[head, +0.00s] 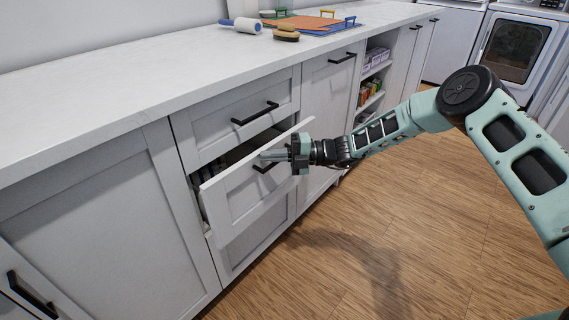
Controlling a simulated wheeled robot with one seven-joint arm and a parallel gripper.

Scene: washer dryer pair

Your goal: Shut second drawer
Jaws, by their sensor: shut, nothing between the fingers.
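The second drawer (232,200) is the white front below the top drawer (222,125) in the cabinet run. It stands part way open, with a dark gap and some items showing behind its upper edge. Its black handle (262,167) is partly hidden by my gripper. My gripper (264,156) is shut and empty, in front of the upper part of the drawer front, close to the handle. I cannot tell whether the fingers touch the drawer. The top drawer looks closed.
A white countertop (130,75) runs above, holding a lint roller (241,25), a brush (286,33) and coloured boards (310,22). Open shelves (371,88) hold boxes. A front-loading machine (515,48) stands at back right. The wooden floor (430,230) in front is clear.

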